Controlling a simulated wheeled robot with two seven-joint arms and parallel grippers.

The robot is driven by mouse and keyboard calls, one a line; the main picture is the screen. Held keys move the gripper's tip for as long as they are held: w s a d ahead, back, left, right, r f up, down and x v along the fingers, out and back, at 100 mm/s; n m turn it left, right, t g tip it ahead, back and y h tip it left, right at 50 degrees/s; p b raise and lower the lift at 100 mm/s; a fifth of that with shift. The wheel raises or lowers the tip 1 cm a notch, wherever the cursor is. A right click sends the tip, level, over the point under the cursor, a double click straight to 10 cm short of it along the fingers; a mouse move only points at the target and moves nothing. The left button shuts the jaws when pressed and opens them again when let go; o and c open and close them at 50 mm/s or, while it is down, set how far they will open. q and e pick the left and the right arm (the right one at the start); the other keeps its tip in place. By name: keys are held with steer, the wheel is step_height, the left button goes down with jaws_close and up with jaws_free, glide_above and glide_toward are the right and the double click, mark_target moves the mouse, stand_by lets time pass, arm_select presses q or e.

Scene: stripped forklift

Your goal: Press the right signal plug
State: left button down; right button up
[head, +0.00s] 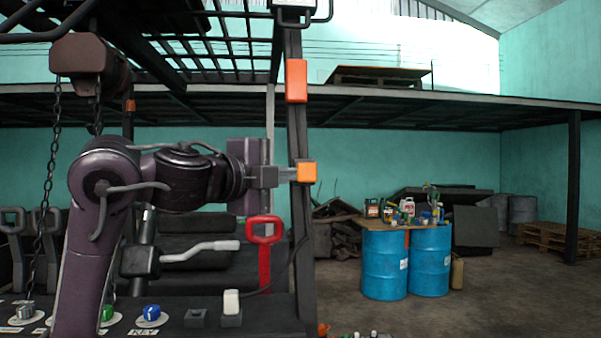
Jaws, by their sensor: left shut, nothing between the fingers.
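A dark post (300,235) stands right of centre in the head view and carries two orange blocks. The upper orange block (296,80) is upright and longer. The lower one, a small orange cube that looks like the right signal plug (307,173), is at mid height on the post. My left gripper (287,174) reaches in from the left and points right at this cube. Its fingers are shut and empty, with the tips right beside the cube's left side. I cannot tell whether they touch it. My right gripper is not in view.
A red handle (264,250) and a grey lever (203,250) stand below my left arm. A dashboard with a blue knob (152,313), a green knob and a white switch (231,302) lies lower. A chain hoist (90,60) hangs at left. Blue barrels (385,265) stand beyond.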

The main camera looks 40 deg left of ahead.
arm_select(q)
steer(key=p, duration=0.1)
glide_toward(314, 173)
steer(key=w+d, duration=0.3)
steer(key=w+a, duration=0.2)
steer(key=a, duration=0.1)
steer(key=shift+w+r+p, duration=0.1)
steer(key=shift+w+p, duration=0.05)
steer(key=shift+p, duration=0.2)
steer(key=shift+w+a, duration=0.2)
steer(key=shift+a, duration=0.15)
steer(key=shift+d, duration=0.1)
steer(key=shift+w, duration=0.1)
